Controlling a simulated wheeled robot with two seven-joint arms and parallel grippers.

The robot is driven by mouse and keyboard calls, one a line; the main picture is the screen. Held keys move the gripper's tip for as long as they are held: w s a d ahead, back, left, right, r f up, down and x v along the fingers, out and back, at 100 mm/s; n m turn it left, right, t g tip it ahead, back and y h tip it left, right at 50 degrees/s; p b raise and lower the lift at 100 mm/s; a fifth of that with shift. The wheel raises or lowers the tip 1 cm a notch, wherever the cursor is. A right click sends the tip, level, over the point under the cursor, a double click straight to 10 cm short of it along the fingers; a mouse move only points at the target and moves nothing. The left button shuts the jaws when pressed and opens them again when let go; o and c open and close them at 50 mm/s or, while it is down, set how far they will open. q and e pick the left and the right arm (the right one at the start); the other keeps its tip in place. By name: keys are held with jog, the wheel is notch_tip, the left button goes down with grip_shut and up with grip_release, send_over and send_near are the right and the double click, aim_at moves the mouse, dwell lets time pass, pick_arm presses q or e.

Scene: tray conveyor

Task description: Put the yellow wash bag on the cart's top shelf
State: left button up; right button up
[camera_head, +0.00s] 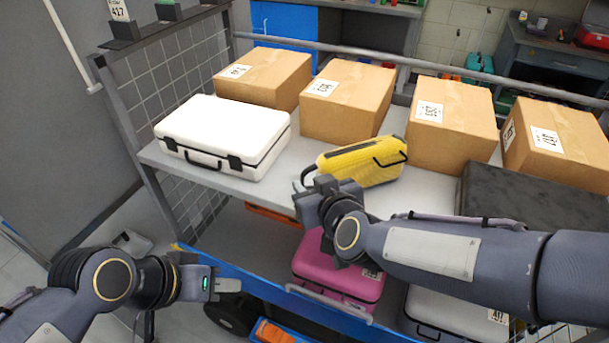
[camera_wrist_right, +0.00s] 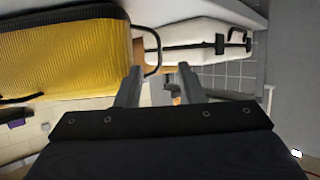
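The yellow wash bag (camera_head: 362,166), with black trim and a dark loop handle, appears to rest on the cart's top shelf (camera_head: 230,190), in front of the cardboard boxes. My right gripper (camera_head: 308,188) is at the bag's left, handle end. In the right wrist view the bag (camera_wrist_right: 65,55) fills the upper left. My right gripper's fingers (camera_wrist_right: 158,80) are spread there, with the bag's loop near their tips and nothing visibly clamped. My left gripper (camera_head: 225,284) is low at the left, outside the cart and empty-looking; its finger gap is not clear.
A white case (camera_head: 225,130) lies left of the bag; it also shows in the wrist view (camera_wrist_right: 200,40). Several cardboard boxes (camera_head: 345,100) line the back. A dark case (camera_head: 535,200) lies at right. A pink case (camera_head: 335,275) is on the lower shelf. Bare shelf separates white case and bag.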

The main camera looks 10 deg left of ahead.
jog(key=p+v, duration=0.2)
jog(key=v, duration=0.5)
jog(key=s+d+f+m+g+h, duration=0.2)
jog(key=s+d+m, duration=0.2)
jog(key=d, duration=0.9)
jog(key=s+d+f+m+g+h, duration=0.1)
jog(key=s+d+f+m+g, duration=0.2)
jog(key=s+d, duration=0.8)
jog(key=shift+s+d+m+g+h, duration=0.2)
jog(key=shift+d+m+g+h, duration=0.15)
jog(key=shift+d+m, duration=0.55)
jog(key=shift+d, duration=0.2)
